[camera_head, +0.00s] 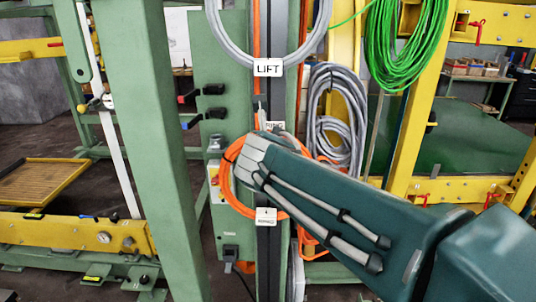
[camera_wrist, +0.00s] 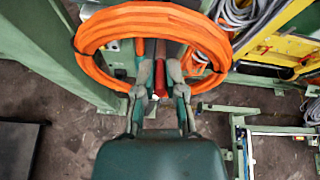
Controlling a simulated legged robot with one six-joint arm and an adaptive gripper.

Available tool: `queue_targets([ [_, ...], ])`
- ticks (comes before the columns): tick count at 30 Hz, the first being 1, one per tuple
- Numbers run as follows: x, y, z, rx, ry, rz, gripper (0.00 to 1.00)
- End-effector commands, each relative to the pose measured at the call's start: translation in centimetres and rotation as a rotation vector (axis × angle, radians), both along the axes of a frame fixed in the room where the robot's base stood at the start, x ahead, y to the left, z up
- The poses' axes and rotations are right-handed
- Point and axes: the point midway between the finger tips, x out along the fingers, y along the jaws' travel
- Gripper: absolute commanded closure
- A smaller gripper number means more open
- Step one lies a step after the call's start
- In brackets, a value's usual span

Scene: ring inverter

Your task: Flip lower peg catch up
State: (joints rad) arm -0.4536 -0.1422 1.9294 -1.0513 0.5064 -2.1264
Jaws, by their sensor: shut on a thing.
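A dark upright post (camera_head: 268,270) carries coils on pegs and white labels. An orange hose coil (camera_head: 228,190) hangs at its lower part, partly behind my arm; it also shows large in the wrist view (camera_wrist: 108,30). My gripper (camera_wrist: 160,72) is at the coil's middle, with its two grey fingers inside the loop, shut on a small part between them. This looks like the lower peg catch, but the fingers hide most of it, and I cannot tell its angle. A red bar (camera_wrist: 182,75) shows beside the right finger. In the head view my arm covers the catch.
A grey hose coil (camera_head: 225,40) hangs above, behind the LIFT label (camera_head: 268,67). Another grey coil (camera_head: 338,115) hangs just right of the post. A green frame beam (camera_head: 165,130) stands close on the left. A yellow frame (camera_head: 430,100) stands at right.

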Motion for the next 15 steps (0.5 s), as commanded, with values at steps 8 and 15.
queue_targets([
  [8, 0.28, 0.01, 0.09, 0.005, 0.122, -0.002, 1.0],
  [15, 0.46, 0.05, 0.31, 0.009, 0.226, -0.001, 1.0],
])
